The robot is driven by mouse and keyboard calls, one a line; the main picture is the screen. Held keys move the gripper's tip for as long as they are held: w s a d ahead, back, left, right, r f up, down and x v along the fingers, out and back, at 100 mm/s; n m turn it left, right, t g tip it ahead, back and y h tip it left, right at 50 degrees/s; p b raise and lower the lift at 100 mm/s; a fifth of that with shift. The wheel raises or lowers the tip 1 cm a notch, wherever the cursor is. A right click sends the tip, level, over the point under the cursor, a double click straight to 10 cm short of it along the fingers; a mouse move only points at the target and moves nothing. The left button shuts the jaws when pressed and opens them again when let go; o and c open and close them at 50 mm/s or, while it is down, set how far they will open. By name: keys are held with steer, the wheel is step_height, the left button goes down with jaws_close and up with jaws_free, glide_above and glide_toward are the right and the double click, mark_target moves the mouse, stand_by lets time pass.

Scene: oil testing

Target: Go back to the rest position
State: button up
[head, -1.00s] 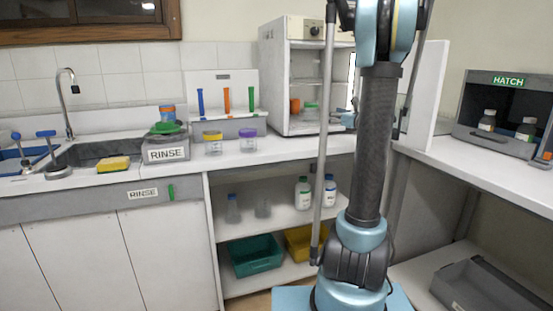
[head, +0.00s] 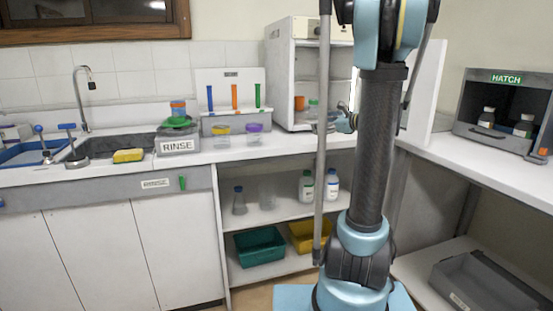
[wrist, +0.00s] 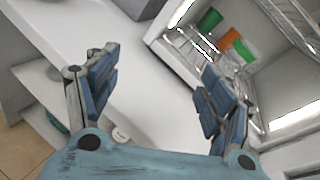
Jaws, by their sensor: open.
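My gripper (wrist: 155,100) is open and empty in the wrist view, its two blue fingers spread wide over the white worktop (wrist: 140,75). In the head view my arm stands upright at the right of centre. A small part of my gripper (head: 345,122) shows behind the arm, in front of the open white cabinet (head: 292,75). In the wrist view the cabinet's wire shelf (wrist: 192,48) is beyond the right finger, with green and orange items on it. The gripper appears apart from these items.
A sink (head: 110,145) with a yellow sponge (head: 128,155) is further left. The HATCH box (head: 478,136) stands at right.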

steer(key=s+a+f+n+g+h, duration=0.1)
steer(key=s+a+f+n+g, duration=0.35)
steer(key=s, duration=0.45)
steer(key=s+a+f+n+g+h, duration=0.25)
steer(key=s+f+n, duration=0.4)
steer(key=s, duration=0.35)
steer(key=s+d+f+n+g+h, duration=0.1)
steer(key=s+d+f+n+h, duration=0.2)
steer(key=s+f+n, duration=0.3)
steer(key=s+d+f+n+g+h, duration=0.2)
steer(key=s+f+n, duration=0.3)
steer(key=s, duration=0.9)
steer(key=shift+d+f+n+h, duration=0.4)
steer(key=shift+d+n+h, duration=0.25)
steer(key=shift+n, duration=0.45)
steer(key=shift+d, duration=0.1)
steer(key=shift+w+f, duration=0.2)
steer(key=shift+w, duration=0.3)
